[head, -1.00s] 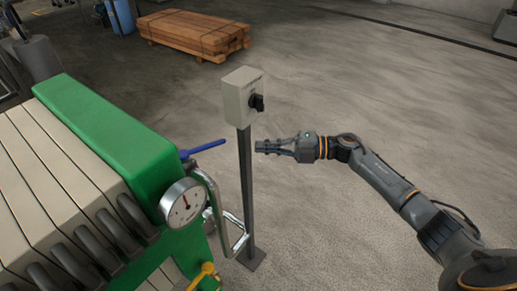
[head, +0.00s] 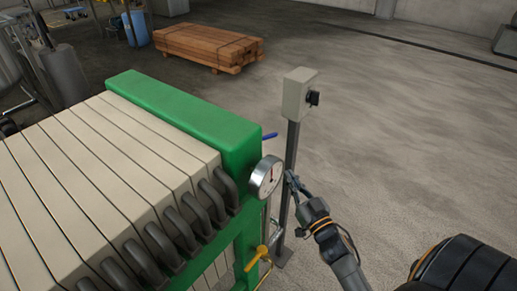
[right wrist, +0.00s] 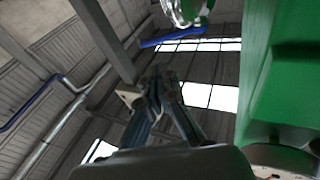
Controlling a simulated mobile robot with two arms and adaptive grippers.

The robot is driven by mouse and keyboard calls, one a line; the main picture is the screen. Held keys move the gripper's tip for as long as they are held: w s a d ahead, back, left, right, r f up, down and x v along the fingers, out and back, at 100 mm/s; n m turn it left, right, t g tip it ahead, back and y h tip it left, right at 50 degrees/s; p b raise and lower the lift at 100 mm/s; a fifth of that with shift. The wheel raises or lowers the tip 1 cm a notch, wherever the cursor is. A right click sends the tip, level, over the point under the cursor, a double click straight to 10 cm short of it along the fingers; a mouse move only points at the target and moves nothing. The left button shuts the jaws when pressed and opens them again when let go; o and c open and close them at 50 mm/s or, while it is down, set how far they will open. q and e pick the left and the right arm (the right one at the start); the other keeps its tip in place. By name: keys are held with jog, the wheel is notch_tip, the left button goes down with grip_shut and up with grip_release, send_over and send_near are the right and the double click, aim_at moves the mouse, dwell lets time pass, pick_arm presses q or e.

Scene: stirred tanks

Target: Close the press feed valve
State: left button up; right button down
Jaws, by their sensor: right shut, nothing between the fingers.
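The filter press has a green end frame (head: 180,110) and cream plates. A blue lever handle (head: 269,136) sticks out behind the frame, mostly hidden by it. It also shows in the right wrist view as a blue bar (right wrist: 172,36) beside a shiny metal pipe. A yellow handle (head: 257,257) sits lower on the press side. I cannot tell from a label which one is the feed valve. My right gripper (head: 291,178) is shut and empty, just right of the round gauge. In the right wrist view its fingers (right wrist: 158,88) point up, below the blue bar and apart from it.
A gauge (head: 266,176) is mounted on the green frame. A grey post (head: 291,160) carrying a switch box (head: 299,94) with a black knob stands close behind my right gripper. A timber stack (head: 207,46) lies farther back.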

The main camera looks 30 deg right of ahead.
pick_arm(q)
jog(key=shift+w+a+r+p, duration=0.2)
jog(key=shift+w+r+p, duration=0.15)
jog(key=shift+r+p, duration=0.2)
pick_arm(e)
jog(key=a+x, duration=0.1)
jog(key=x, duration=1.2)
jog(key=shift+d, duration=0.5)
pick_arm(q)
jog(key=shift+d, duration=0.15)
